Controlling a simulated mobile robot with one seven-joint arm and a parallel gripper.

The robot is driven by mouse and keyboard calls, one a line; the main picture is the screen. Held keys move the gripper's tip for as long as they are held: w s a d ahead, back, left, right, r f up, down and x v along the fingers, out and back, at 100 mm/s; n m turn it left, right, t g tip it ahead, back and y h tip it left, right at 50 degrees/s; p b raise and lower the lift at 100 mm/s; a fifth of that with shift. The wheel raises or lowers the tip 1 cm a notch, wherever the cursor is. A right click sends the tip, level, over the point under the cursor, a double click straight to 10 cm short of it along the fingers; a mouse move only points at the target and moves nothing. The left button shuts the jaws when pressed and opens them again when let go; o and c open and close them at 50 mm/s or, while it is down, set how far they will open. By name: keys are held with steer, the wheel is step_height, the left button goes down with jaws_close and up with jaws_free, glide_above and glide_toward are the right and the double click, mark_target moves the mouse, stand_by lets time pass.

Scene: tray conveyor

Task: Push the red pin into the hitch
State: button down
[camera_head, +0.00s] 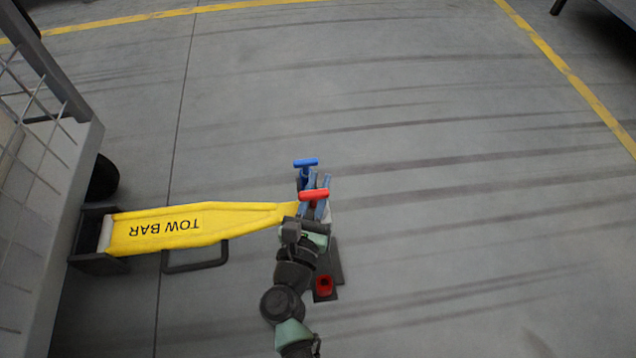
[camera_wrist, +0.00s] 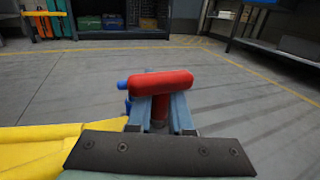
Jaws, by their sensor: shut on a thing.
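The red pin (camera_head: 314,195) has a T-shaped handle. My gripper (camera_head: 313,188) is shut on it just under the crossbar. In the wrist view the red handle (camera_wrist: 160,82) lies across the top of the two blue-grey fingers (camera_wrist: 160,112), with its stem between them. The yellow tow bar (camera_head: 205,227) reaches from the cart to the spot where my gripper is. The hitch is mostly hidden by my gripper and arm, so I cannot tell whether the pin's lower end is in it. A blue T-handled pin (camera_head: 306,163) stands just beyond my gripper.
A wire-sided cart (camera_head: 75,190) with a black wheel stands at the left. A red ring-shaped holder (camera_head: 324,287) on a dark base is beside my arm. The grey floor to the right is clear, with yellow lines. Shelves (camera_wrist: 285,45) stand far off.

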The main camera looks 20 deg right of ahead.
steer(key=shift+f, duration=0.3)
steer(key=c, duration=0.8)
jaws_free()
steer(key=shift+o, duration=0.2)
steer(key=p+v, duration=0.4)
steer(key=v, duration=0.9)
steer(key=shift+d, duration=0.1)
